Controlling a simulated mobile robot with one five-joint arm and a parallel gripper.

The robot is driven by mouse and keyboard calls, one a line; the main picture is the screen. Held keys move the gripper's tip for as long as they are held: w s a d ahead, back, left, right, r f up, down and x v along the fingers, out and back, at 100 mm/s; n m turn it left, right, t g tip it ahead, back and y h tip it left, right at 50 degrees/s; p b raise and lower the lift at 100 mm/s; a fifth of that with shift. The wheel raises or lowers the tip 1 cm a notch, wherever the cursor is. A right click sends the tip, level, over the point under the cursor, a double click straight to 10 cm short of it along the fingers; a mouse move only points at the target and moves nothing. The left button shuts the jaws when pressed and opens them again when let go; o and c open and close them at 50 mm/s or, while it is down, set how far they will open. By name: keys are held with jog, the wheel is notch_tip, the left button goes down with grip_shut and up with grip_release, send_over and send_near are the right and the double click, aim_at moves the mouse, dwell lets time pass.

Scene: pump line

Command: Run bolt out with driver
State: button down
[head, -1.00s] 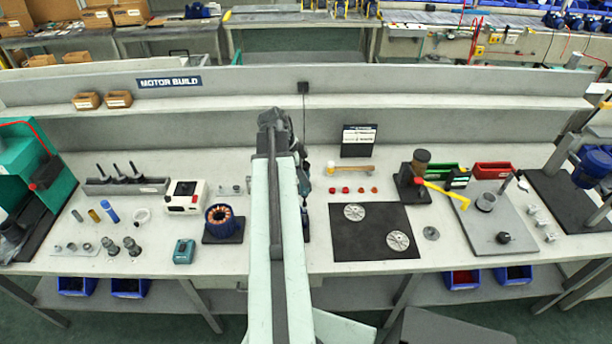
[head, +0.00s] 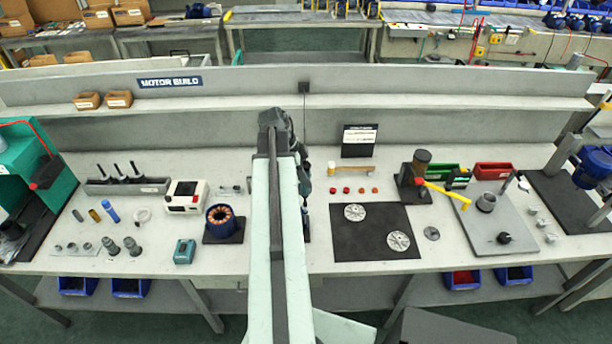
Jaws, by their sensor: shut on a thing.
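My pale arm reaches away over the middle of the bench, and its dark end (head: 276,124) covers most of what lies beyond it. A dark teal driver (head: 305,187) shows as a narrow upright strip along the arm's right side, below a thin cord from a black box (head: 304,87). My gripper is mostly hidden by the arm and is shut on the driver. The bolt and the driver's tip are hidden. The edge of a dark piece (head: 306,226) shows low beside the arm.
A copper-wound stator (head: 220,219) stands close left of the arm, with a white tester (head: 186,197) beyond. A black mat (head: 372,241) with two metal discs lies to the right. Small red caps (head: 361,190) and a mallet (head: 351,169) lie behind it.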

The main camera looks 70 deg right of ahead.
jog(key=shift+f+b, duration=0.95)
dwell(0.6)
jog(key=shift+a+r, duration=0.1)
jog(key=shift+r, duration=0.05)
dwell(2.0)
jog(key=shift+r, duration=0.15)
dwell(0.7)
